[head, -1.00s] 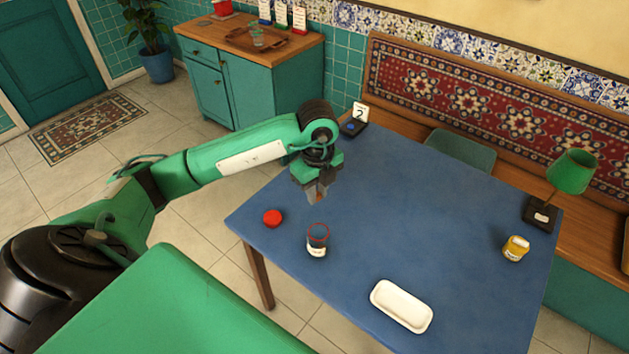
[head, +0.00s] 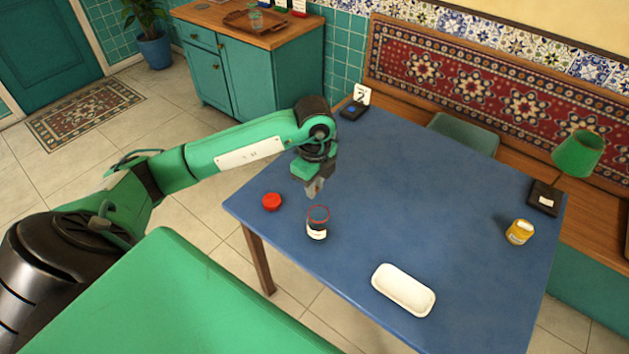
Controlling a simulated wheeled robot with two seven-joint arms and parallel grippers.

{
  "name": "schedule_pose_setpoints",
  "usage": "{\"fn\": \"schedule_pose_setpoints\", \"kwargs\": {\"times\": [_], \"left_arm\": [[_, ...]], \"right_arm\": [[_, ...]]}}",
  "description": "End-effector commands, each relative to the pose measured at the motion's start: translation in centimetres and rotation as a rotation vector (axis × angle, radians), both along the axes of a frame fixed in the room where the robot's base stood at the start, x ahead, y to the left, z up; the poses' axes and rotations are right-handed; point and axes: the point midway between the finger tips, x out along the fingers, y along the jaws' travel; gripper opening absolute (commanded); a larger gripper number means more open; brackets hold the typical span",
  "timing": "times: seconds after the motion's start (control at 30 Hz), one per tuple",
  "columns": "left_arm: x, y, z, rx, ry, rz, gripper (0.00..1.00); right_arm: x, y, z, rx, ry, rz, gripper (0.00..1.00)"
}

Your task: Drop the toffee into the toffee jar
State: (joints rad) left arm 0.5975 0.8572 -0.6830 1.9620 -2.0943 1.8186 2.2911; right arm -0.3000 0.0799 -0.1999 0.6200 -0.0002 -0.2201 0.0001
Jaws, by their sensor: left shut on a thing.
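My left gripper (head: 314,190) is above the blue table, pointing down, just above and behind the open jar. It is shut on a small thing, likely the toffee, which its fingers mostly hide. The toffee jar (head: 317,224) stands upright on the table, a dark glass jar with a red rim and a white label. Its mouth is open. A red lid (head: 271,202) lies on the table to the left of the jar. My right gripper is not in view.
A white tray (head: 403,290) lies at the table's front. A black stand with a number card (head: 361,96) is at the back corner. The middle of the blue table (head: 420,200) is clear.

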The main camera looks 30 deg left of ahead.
Motion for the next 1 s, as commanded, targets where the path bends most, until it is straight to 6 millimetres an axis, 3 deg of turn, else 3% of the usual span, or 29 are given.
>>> {"fn": "schedule_pose_setpoints", "kwargs": {"times": [0.27, 0.3, 0.4, 0.77, 0.87, 1.0], "left_arm": [[0.0, 0.0, -0.2, 0.000, 0.000, 0.000, 0.00], [0.0, 0.0, -0.2, 0.000, 0.000, 0.000, 0.26], [0.0, 0.0, -0.2, 0.000, 0.000, 0.000, 0.44], [0.0, 0.0, 0.3, -0.001, -0.002, -0.001, 0.44], [0.1, 0.0, 1.4, 0.000, -0.004, 0.000, 0.44], [0.2, 0.0, 4.3, -0.001, -0.007, -0.002, 0.44]], "right_arm": [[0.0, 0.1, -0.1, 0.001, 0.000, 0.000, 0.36], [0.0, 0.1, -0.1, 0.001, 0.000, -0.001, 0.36], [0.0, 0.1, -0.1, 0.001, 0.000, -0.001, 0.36], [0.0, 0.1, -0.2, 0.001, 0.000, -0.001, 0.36], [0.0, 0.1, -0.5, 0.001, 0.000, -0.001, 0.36], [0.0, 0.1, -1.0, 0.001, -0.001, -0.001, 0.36]]}}
